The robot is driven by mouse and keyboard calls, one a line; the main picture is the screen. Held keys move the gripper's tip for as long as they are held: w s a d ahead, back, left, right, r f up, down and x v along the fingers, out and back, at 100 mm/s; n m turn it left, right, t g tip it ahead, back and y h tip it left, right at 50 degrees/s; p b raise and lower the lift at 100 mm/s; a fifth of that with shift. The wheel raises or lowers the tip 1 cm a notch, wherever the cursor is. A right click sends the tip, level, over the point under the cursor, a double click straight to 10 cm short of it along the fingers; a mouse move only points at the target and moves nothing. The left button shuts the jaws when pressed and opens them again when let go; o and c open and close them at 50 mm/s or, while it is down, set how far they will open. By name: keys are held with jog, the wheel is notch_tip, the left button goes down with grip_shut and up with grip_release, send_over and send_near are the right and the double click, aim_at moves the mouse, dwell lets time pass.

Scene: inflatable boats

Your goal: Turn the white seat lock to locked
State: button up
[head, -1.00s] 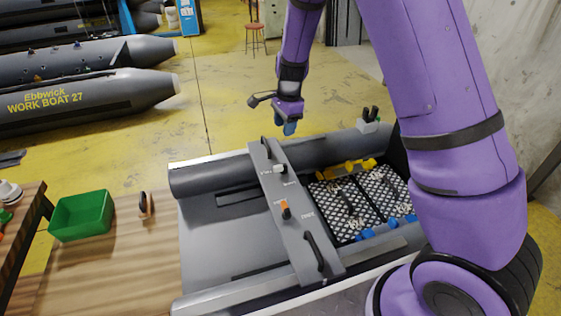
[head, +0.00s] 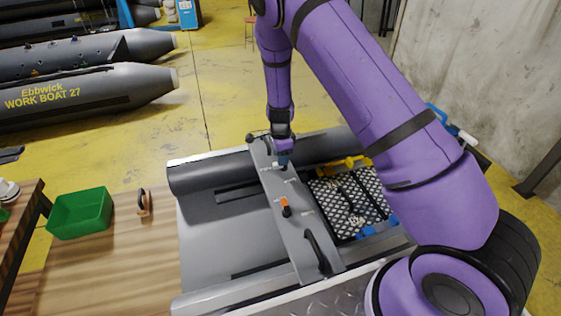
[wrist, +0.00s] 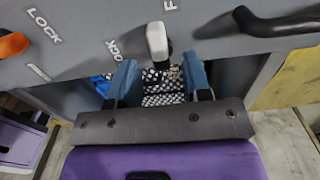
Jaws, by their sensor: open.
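The white seat lock (wrist: 157,42) sits on the grey seat board (wrist: 90,20) in the wrist view, its lever pointing roughly up and down in the picture between two white labels. One label reads "OCK" where it shows; the other shows only an F. My gripper (wrist: 159,80) is open, its blue fingers just below the lock, one to each side and apart from it. In the head view my gripper (head: 283,162) is over the far end of the board (head: 297,232) and hides most of the white lock.
An orange lock (head: 284,203) sits mid-board, with black handles (head: 316,252) at the board's ends. Netted pouches (head: 345,200) with yellow and blue fittings lie to the right. A green bin (head: 80,213) stands on the wooden bench (head: 120,270) at left.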

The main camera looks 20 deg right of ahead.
jog(key=shift+f, duration=1.35)
grip_shut()
